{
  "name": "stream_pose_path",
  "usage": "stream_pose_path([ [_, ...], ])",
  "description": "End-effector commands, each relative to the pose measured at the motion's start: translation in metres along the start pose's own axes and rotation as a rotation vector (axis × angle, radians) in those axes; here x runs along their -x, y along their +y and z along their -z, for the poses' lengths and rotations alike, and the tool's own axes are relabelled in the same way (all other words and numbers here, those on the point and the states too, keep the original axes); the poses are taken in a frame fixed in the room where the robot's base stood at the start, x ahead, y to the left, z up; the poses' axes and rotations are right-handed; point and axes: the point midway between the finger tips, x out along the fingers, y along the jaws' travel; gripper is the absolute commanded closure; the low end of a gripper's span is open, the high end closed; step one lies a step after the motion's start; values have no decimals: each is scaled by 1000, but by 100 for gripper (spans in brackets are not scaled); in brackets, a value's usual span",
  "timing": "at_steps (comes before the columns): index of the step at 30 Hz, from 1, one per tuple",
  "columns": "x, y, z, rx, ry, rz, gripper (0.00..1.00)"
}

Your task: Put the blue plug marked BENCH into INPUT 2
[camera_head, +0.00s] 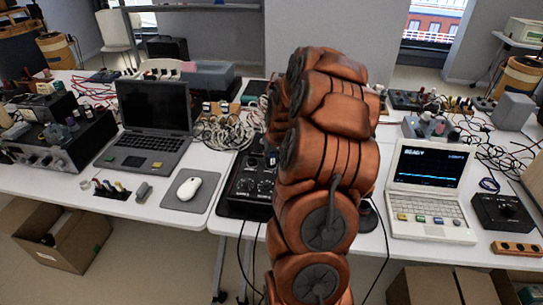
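My copper-coloured arm (325,170) rises through the middle of the head view and hides part of the table behind it. My gripper does not show. A black box with knobs (245,188) stands at the table's front, just left of my arm, which covers its right part. No socket marked INPUT 2 can be read on it. I cannot make out a blue plug marked BENCH. Several small cable ends (110,187) lie at the left front of the table, too small to read.
A dark laptop (150,120), a mouse (189,189) on a grey pad (207,197) and coiled cables (225,130) lie left of my arm. A white laptop (428,190) and a black box (502,212) stand on the right. Cardboard boxes (65,240) sit below the table.

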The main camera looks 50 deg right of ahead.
Motion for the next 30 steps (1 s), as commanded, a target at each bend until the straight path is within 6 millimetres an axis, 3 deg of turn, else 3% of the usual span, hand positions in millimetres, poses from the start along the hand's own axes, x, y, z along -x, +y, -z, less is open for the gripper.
stream_pose_path([
  [7,0,0,0,0,0,0,47],
  [20,3,0,0,0,0,0,47],
  [30,36,0,1,0,3,-1,47],
])
